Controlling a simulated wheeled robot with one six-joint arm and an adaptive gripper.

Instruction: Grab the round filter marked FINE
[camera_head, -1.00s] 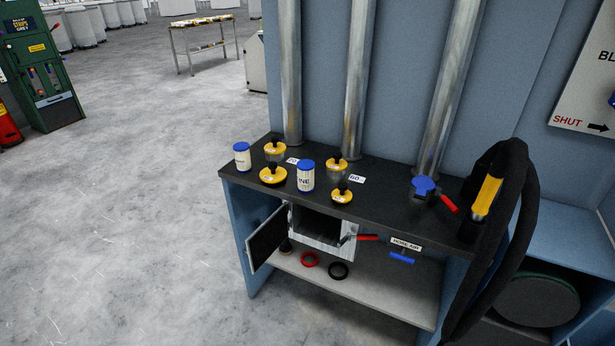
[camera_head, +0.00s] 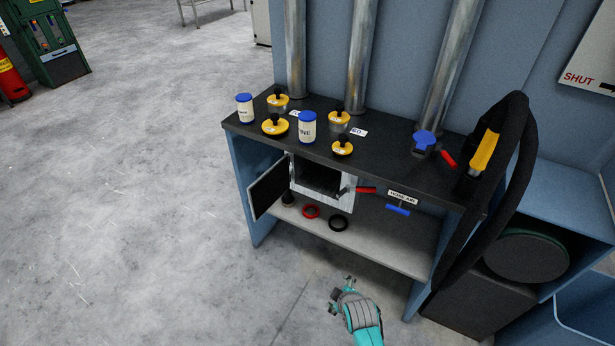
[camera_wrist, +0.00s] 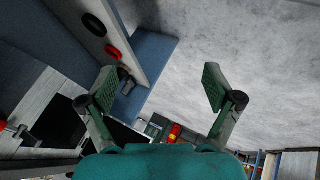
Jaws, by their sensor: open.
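A round white canister with a blue lid (camera_head: 307,127) stands upright on the black bench top. The letters "NE" show on its label, and the rest is turned out of sight. A similar, smaller-looking canister (camera_head: 244,108) stands to its left, its label too small to read. My gripper (camera_head: 341,294) is in the head view, low in front of the bench and well apart from both canisters. In the wrist view my gripper (camera_wrist: 158,86) is open with nothing between its fingers. Neither canister can be made out in the wrist view.
Several yellow-rimmed pieces with black knobs stand around the canisters, including a flat one (camera_head: 275,125) between them. An open hatch door (camera_head: 269,188) juts from the bench front. A red ring (camera_head: 311,211) and black ring (camera_head: 338,223) lie on the lower shelf. A black hose (camera_head: 514,170) hangs at right.

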